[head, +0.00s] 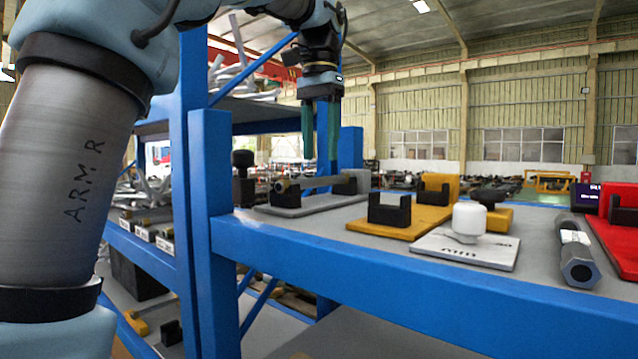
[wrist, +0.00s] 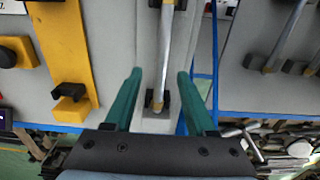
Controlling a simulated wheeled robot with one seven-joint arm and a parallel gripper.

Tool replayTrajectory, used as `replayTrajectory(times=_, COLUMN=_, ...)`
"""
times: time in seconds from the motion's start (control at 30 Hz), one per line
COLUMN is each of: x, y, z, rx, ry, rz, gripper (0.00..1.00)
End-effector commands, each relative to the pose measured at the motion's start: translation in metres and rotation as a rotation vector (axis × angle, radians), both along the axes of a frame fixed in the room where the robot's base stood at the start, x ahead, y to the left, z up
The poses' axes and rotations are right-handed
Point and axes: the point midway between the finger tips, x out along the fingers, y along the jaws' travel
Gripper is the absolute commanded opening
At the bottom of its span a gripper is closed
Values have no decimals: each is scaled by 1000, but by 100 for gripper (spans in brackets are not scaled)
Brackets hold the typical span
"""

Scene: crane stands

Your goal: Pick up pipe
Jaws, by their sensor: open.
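A thin pipe (head: 313,182) with a brass-coloured end lies across black cradles on a grey stand (head: 300,208) on the blue-framed shelf. In the wrist view the pipe (wrist: 163,55) runs lengthwise up the picture, grey above and tan at its lower end, with a black cradle around that end. My gripper (head: 320,156) points down above the pipe, its green fingers apart and empty. In the wrist view my gripper (wrist: 159,74) has one finger on each side of the pipe. The fingers appear above it, not touching it.
Yellow stands with black cradles (head: 388,208) are right of the grey stand, then a white plate with a white knob (head: 469,220). A dark hexagonal bar (head: 576,262) and a red stand (head: 617,235) are at far right. A blue post (head: 211,180) rises at left.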

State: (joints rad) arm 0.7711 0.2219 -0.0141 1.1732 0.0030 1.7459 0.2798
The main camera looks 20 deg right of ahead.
Motion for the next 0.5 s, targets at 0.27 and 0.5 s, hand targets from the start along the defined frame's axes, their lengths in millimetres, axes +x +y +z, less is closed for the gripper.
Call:
replayTrajectory(times=0.27, x=2, y=2, z=-32, rx=2, ry=2, rz=0, gripper=56)
replayTrajectory(times=0.5, x=2, y=2, z=-48, rx=0, ry=0, rz=0, gripper=56)
